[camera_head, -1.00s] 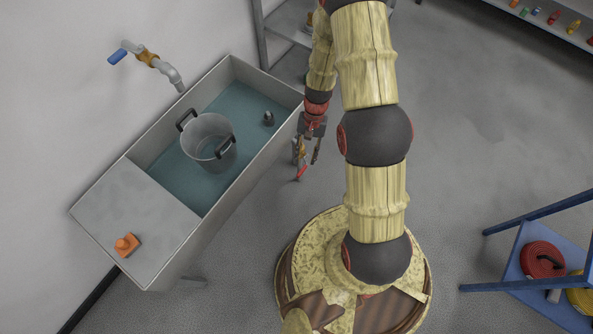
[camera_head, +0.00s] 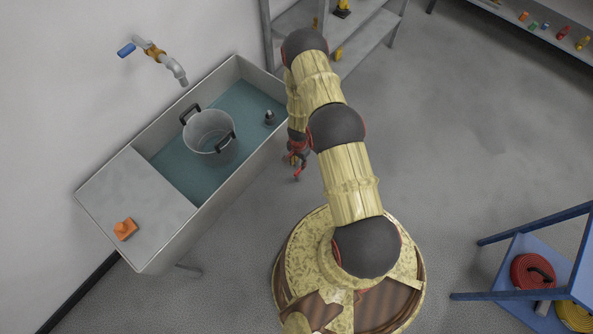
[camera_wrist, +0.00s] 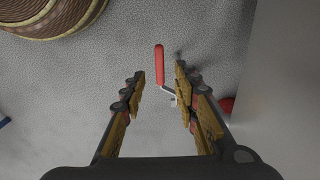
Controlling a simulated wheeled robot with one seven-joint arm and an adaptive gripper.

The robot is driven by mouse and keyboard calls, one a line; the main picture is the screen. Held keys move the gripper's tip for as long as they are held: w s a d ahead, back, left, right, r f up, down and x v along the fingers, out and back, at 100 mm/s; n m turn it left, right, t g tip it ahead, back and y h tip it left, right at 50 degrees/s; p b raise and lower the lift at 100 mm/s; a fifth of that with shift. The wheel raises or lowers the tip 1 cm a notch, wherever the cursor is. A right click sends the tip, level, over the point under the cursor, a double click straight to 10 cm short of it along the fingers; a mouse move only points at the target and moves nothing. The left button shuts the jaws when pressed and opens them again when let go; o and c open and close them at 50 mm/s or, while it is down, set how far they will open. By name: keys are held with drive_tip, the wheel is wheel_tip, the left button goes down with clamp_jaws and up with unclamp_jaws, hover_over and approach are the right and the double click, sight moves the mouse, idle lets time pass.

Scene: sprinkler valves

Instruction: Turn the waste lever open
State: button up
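The red lever (camera_wrist: 159,62) shows in the wrist view, with a bent metal stem at its lower end. It lies between the two fingers of my gripper (camera_wrist: 160,74) as seen from the wrist, with clear space on both sides. My gripper is open and empty; whether the lever is at fingertip depth I cannot tell. In the head view my gripper (camera_head: 297,160) is low beside the right end of the sink trough (camera_head: 228,185), mostly hidden by my arm. A small red piece shows at its tip there. The valve body is not clearly visible.
The trough's grey side fills the right of the wrist view. A red rounded part (camera_wrist: 226,104) is partly hidden behind the right finger. The trough holds water and a grey bucket (camera_head: 209,131). A blue-handled tap (camera_head: 150,54) is above. A blue rack (camera_head: 540,250) stands right.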

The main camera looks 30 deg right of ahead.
sight(298, 170)
wheel_tip(298, 170, down, 8)
drive_tip(key=b, duration=0.3)
drive_tip(key=shift+r, duration=0.25)
drive_tip(key=shift+c, duration=0.2)
drive_tip(key=c, duration=0.7)
clamp_jaws()
